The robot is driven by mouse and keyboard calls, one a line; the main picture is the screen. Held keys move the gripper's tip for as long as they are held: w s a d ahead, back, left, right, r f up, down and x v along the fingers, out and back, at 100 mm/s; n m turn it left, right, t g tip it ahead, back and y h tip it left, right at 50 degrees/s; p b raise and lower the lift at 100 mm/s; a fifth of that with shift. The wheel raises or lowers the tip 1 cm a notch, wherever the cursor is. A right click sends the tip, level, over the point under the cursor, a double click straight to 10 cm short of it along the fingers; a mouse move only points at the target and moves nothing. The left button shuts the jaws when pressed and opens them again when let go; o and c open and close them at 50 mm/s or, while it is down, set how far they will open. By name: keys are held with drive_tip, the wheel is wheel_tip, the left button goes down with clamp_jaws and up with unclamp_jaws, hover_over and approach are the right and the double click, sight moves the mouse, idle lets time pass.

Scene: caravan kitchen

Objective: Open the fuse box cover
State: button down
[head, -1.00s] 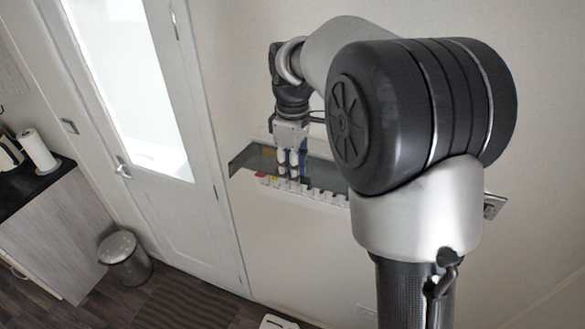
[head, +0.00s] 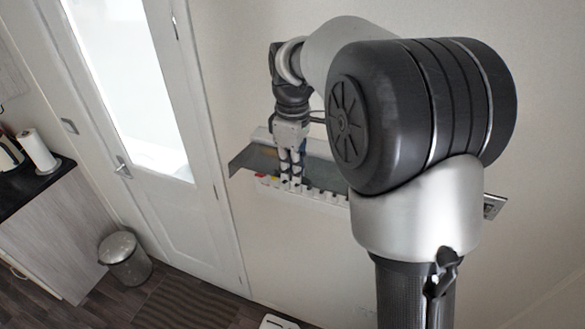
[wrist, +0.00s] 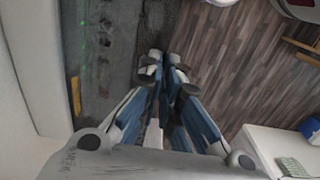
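The fuse box (head: 262,135) is a white box on the wall, with a row of white switches (head: 325,195) and small red and yellow parts along its lower side. Its smoky grey see-through cover (head: 250,160) stands out from the box in the head view. In the wrist view the cover (wrist: 105,50) fills the upper left, with small green lights showing. My gripper (head: 290,182) points down at the cover, fingers overlapping it in the picture. In the wrist view my fingertips (wrist: 164,68) are close together at the cover's edge; whether they pinch it is unclear.
A white door (head: 165,215) is to the left. A metal bin (head: 124,258) and a counter with a paper roll (head: 38,152) stand further left. A socket plate (head: 494,206) is on the wall to the right. The wooden floor (wrist: 230,60) below looks mostly clear.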

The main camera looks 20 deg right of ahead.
drive_tip(key=f+b, duration=0.1)
drive_tip(key=b, duration=0.1)
drive_tip(key=s+a+f+t+h+b, duration=0.1)
drive_tip(key=f+b, duration=0.1)
drive_tip(key=b, duration=0.1)
drive_tip(key=s+f+t+b, duration=0.1)
drive_tip(key=b, duration=0.2)
drive_tip(key=shift+a+f+h, duration=0.3)
drive_tip(key=shift+f, duration=0.1)
drive_tip(key=c, duration=1.8)
unclamp_jaws()
drive_tip(key=shift+s, duration=0.1)
